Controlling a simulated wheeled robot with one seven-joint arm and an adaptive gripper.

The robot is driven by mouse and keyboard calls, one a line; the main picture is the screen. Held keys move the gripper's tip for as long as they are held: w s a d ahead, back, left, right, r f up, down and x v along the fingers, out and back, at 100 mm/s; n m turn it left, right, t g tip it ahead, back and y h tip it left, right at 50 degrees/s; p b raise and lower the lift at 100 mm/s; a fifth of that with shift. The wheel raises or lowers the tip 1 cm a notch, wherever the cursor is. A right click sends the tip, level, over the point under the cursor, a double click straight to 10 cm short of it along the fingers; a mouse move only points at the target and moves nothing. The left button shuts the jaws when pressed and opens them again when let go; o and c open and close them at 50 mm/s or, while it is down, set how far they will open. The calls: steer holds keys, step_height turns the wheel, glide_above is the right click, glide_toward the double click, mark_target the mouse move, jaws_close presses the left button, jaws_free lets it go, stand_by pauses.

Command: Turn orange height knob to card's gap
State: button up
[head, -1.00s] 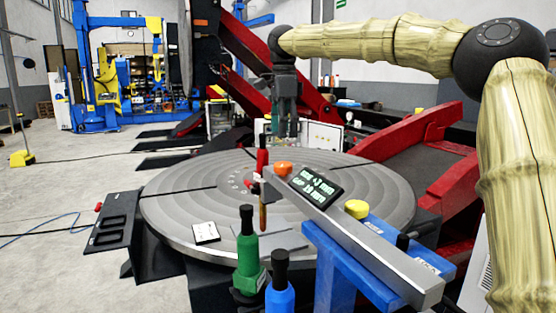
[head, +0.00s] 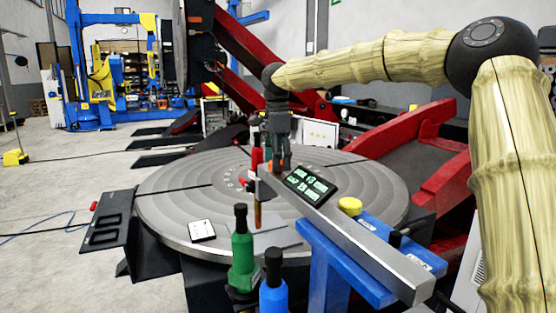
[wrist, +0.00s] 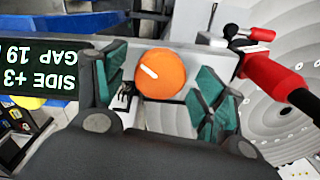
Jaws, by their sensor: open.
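The orange height knob (wrist: 160,73) lies between the two fingers of my gripper (wrist: 162,88) in the wrist view. It is round with a short white line. My gripper is open, with a finger on each side and visible gaps beside the knob. The display (head: 311,185) on the beam reads side +3 and gap 19 mm. A white card (head: 202,231) lies on the round table; its writing is too small to read.
A yellow knob (head: 350,206) sits on the beam near the blue bracket (head: 330,250). A red-handled torch (wrist: 275,78) stands close beside the knob. Green (head: 242,250) and blue (head: 273,290) black-topped bottle-like pieces stand in front of the round table (head: 165,205).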

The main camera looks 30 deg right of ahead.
steer(key=shift+c, duration=0.2)
steer(key=c, duration=1)
steer(key=shift+o, duration=0.2)
